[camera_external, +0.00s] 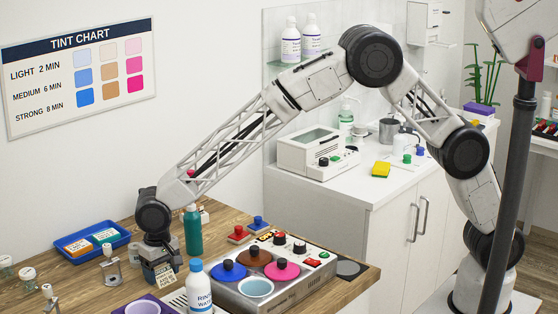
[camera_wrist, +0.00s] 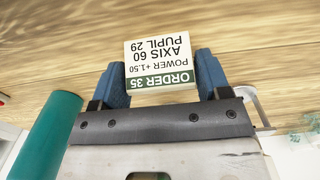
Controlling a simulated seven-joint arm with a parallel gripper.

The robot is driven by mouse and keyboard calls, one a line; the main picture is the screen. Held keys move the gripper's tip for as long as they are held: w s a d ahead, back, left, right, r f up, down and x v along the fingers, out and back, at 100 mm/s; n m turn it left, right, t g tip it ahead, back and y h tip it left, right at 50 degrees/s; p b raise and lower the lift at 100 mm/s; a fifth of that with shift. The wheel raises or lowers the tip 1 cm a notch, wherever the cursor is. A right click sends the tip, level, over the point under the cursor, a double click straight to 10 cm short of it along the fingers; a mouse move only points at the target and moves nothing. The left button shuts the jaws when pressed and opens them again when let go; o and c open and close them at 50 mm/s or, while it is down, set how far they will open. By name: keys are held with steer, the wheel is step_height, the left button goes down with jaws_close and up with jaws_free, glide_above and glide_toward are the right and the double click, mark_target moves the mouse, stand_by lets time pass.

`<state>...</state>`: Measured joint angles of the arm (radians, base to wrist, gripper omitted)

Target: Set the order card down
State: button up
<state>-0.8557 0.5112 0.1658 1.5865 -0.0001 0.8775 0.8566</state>
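The order card (camera_wrist: 160,62) is a cream block with a green band reading ORDER 35; its text is upside down in the wrist view. My gripper (camera_wrist: 162,75) has a blue finger against each side edge of the card and is shut on it. In the external view the card (camera_external: 166,281) shows tilted at the tip of my gripper (camera_external: 160,274), over the wooden counter (camera_external: 62,292). Whether the card touches the wood I cannot tell.
A teal bottle (camera_external: 193,232) stands close behind my gripper; a white rinse bottle (camera_external: 198,288) stands to its right. A blue tray (camera_external: 75,250) with boxes lies at left. A metal warmer (camera_external: 300,290) with coloured lids is at right. Small jars stand at far left.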

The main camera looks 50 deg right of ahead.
mark_target(161, 268)
steer(key=shift+o, duration=1.4)
steer(key=shift+r, duration=0.15)
step_height(161, 268, up, 12)
stand_by(0.4)
